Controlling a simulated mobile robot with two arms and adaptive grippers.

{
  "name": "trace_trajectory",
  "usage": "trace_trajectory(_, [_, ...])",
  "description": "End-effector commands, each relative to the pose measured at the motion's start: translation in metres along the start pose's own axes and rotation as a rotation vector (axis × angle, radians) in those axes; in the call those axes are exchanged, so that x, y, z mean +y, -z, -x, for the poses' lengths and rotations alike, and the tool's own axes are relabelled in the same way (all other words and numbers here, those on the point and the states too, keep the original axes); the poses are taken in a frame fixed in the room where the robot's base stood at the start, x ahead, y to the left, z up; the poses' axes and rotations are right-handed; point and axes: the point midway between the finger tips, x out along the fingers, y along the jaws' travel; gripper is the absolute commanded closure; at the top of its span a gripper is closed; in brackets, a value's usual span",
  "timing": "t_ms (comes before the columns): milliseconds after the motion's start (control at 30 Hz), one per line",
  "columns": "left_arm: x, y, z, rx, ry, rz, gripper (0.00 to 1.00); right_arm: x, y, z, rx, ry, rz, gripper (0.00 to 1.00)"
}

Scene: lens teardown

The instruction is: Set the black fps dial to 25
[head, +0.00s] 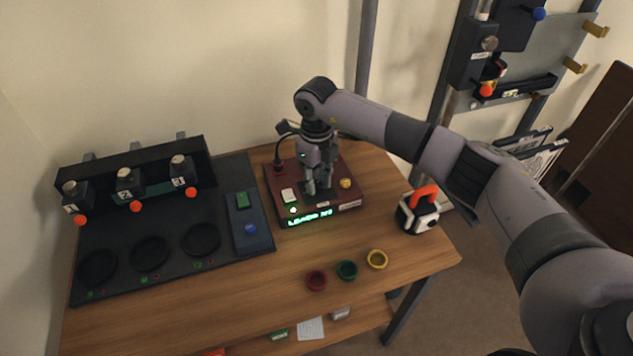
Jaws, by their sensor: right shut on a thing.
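A dark red control box (355,196) stands on the wooden table, with a lit green display (310,217) on its front edge. I cannot read the display for sure. My right gripper (318,190) points down over the middle of the box and is shut on a small black part there, which looks like the fps dial. The fingers hide most of the dial, so its setting and marks cannot be read. My left gripper is not in view.
A black station (140,272) with numbered units and round wells fills the table's left. A blue panel (251,238) stands beside it. A white-and-black device with an orange handle (420,212) stands right.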

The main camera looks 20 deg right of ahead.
Motion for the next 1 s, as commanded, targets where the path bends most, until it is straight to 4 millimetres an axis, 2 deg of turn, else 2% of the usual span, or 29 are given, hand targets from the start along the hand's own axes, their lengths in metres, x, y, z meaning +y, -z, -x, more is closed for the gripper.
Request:
trace_trajectory(433, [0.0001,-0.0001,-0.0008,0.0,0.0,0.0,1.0,-0.0005,-0.0005,0.0009,-0.002,0.001,0.01,1.0])
trace_trajectory(467, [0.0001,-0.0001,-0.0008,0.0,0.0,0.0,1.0,-0.0005,-0.0005,0.001,-0.002,0.001,0.01,0.74])
trace_trajectory(500, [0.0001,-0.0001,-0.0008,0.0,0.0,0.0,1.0,-0.0006,-0.0005,0.0009,-0.002,0.001,0.01,0.72])
trace_trajectory(733, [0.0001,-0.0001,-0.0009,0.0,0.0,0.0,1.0,-0.0003,-0.0003,0.0005,-0.001,0.001,0.01,0.56])
trace_trajectory(1000, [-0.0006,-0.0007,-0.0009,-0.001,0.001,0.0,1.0,-0.0001,-0.0002,0.0003,-0.001,0.0,0.01,0.55])
